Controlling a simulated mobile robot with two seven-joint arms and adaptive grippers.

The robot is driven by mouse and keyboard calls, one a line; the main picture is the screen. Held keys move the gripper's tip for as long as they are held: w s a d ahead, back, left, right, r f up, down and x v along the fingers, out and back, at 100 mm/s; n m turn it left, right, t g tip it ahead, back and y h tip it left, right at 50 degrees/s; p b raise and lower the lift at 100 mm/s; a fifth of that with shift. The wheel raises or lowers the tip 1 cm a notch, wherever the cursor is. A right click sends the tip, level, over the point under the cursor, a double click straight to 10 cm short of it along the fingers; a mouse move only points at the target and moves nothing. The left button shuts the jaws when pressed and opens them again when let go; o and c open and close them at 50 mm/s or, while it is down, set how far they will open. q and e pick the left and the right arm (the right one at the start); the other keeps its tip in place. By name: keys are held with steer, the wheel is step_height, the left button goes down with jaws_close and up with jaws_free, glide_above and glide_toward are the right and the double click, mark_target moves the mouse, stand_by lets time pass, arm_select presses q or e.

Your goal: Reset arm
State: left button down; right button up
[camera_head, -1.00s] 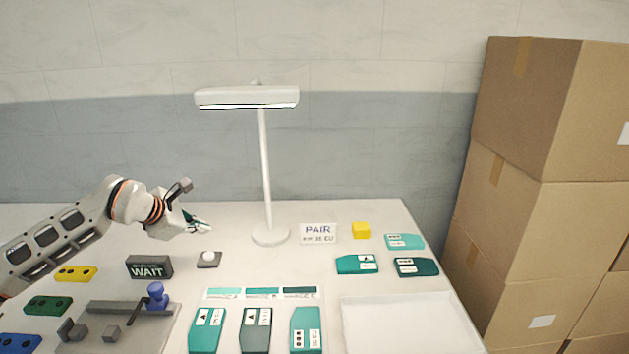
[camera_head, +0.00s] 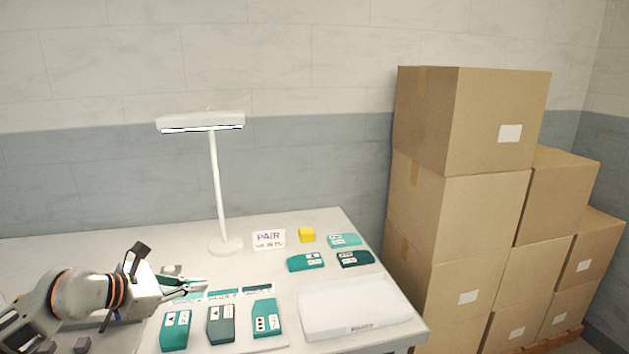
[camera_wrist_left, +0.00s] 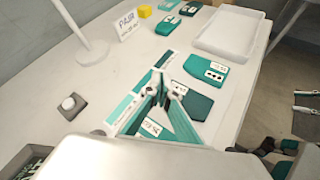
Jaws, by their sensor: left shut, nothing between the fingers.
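My left gripper (camera_head: 204,284) reaches in from the lower left of the head view, above the table near the colour-swatch strip (camera_head: 257,287). Its fingers are shut with nothing between them. In the left wrist view the closed fingertips (camera_wrist_left: 163,84) hang over the strip and the row of teal pieces. The front row has a left teal piece (camera_head: 175,331), a darker middle one (camera_head: 221,325) and a right one (camera_head: 267,318). Dark and teal parts at the lower right of the wrist view may be my right gripper (camera_wrist_left: 276,152); its jaws are unclear.
A white tray (camera_head: 392,325) lies at the table's right. Behind it are more teal pieces (camera_head: 306,262), a yellow cube (camera_head: 306,235) and a PAIR sign (camera_head: 268,240). A white lamp (camera_head: 215,190) stands at the back. Stacked cartons (camera_head: 460,200) rise beyond the table's right edge.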

arm_select(q)
steer(key=s+d+r+n+t+h, duration=0.5)
steer(key=s+d+r+n+t, duration=0.3)
steer(key=d+r+n, duration=0.3)
steer(key=s+a+f+n+y, duration=0.3)
steer(key=a+f+n+y, duration=0.3)
steer(key=a+n+y, duration=0.4)
steer(key=s+a+f+n+y, duration=0.3)
steer(key=a+f+n+y, duration=0.35)
steer(key=n, duration=0.65)
steer(key=s+a+f+n+g, duration=0.25)
steer(key=s+f+g, duration=0.25)
steer(key=s+f, duration=0.45)
steer(key=s+a+f+n+g, duration=0.2)
steer(key=s+f+n+g, duration=0.25)
steer(key=s+f, duration=0.45)
steer(key=d+f+n+t+h, duration=0.1)
steer(key=d+f+h, duration=0.2)
steer(key=d+f, duration=0.3)
steer(key=d+f+n+t+h, duration=0.1)
steer(key=d+f+h, duration=0.2)
steer(key=d+f, duration=0.3)
steer(key=w+d, duration=0.1)
steer(key=d, duration=0.3)
steer(key=shift+d+f+t, duration=0.2)
steer(key=shift+d+t, duration=0.15)
arm_select(e)
steer(key=shift+s+a+f+g, duration=0.2)
steer(key=shift+s+f+g, duration=0.1)
steer(key=shift+s+f, duration=0.55)
